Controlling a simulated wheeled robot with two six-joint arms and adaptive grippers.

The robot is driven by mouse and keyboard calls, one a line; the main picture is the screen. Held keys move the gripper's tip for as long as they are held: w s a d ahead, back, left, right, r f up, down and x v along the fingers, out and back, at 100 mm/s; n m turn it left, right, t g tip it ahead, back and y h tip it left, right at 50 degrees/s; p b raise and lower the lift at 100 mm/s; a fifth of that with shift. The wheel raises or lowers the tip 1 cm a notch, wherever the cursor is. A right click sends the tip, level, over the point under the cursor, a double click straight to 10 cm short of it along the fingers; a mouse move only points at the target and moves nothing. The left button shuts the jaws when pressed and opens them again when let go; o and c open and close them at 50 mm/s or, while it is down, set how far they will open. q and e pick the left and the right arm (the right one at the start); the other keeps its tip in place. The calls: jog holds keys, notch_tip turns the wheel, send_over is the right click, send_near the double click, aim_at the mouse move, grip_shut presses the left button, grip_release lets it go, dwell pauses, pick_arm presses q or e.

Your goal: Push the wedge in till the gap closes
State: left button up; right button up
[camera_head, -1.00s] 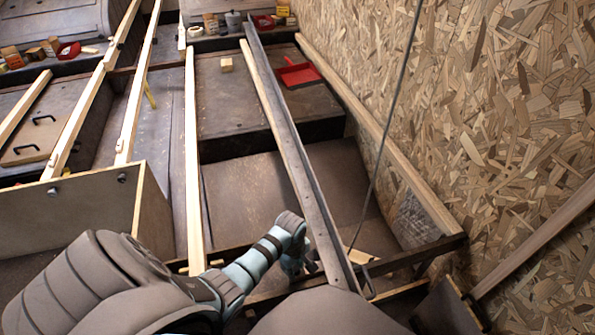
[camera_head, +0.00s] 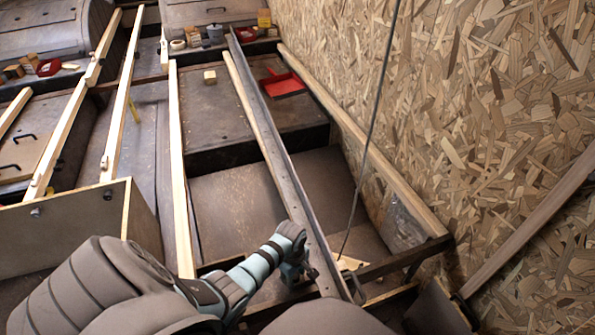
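A pale wooden piece that looks like the wedge (camera_head: 350,263) lies by the near crossbar, just right of the long dark metal-faced beam (camera_head: 300,205). Its tip and any gap beside it are too small to make out. My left gripper (camera_head: 298,274) is at the left side of the beam's near end, with the beam between it and the pale piece. Its fingers are small, dark and partly hidden by my wrist, so I cannot see whether they are open or shut. My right gripper is not in view.
A dark crossbar (camera_head: 400,259) runs along the near edge to the chipboard wall (camera_head: 480,120). A thin dark rod (camera_head: 372,130) slants down near the pale piece. A red tray (camera_head: 283,85) and a small wooden block (camera_head: 210,77) lie farther back. Pale battens run on the left.

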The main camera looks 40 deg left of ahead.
pick_arm(q)
jog(key=shift+o, duration=0.3)
jog(key=shift+a+r, duration=0.1)
jog(key=shift+w+r, duration=0.1)
jog(key=shift+r, duration=0.25)
notch_tip(320, 180, up, 11)
jog(key=shift+s, duration=0.35)
